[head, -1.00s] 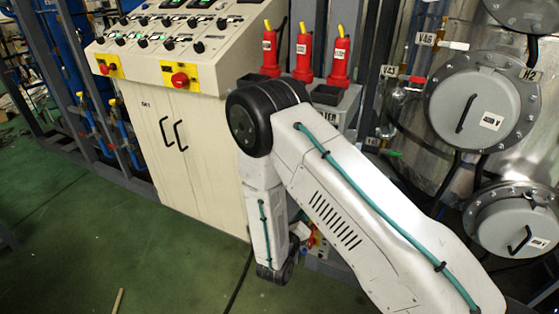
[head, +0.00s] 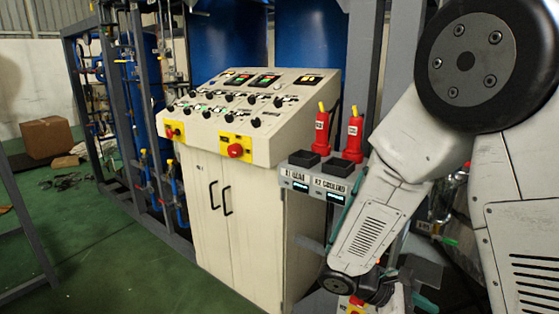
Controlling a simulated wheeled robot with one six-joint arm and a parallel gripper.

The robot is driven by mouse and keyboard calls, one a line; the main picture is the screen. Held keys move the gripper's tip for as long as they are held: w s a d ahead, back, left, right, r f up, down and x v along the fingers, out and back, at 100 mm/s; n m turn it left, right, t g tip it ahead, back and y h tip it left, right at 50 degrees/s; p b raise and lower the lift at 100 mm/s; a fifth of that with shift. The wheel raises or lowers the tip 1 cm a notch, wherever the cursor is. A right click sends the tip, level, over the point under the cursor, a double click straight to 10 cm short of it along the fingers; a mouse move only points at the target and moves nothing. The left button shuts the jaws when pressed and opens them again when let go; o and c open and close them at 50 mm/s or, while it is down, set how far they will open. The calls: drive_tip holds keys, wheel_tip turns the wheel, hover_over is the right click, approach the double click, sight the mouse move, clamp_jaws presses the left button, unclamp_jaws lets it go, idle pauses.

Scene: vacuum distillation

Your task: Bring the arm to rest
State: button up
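My white arm fills the right side of the head view, with a large black joint close to the camera. Its forearm slopes down and left to a small wrist joint at the bottom, right of the control cabinet (head: 246,215). The fingers of my gripper cannot be made out; they are hidden beyond the wrist or below the frame. I cannot see anything held.
The cream cabinet's sloping panel carries knobs and a red emergency button (head: 235,150). A cardboard box (head: 46,137) lies far left. Green floor (head: 120,255) is open at left.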

drive_tip(key=s+a+r+m+t+y, duration=0.3)
drive_tip(key=s+r+m+t+y, duration=0.2)
drive_tip(key=s+r+m+y, duration=0.7)
drive_tip(key=shift+s+a+r+m, duration=0.2)
drive_tip(key=shift+s+r+m, duration=0.75)
drive_tip(key=shift+r, duration=2)
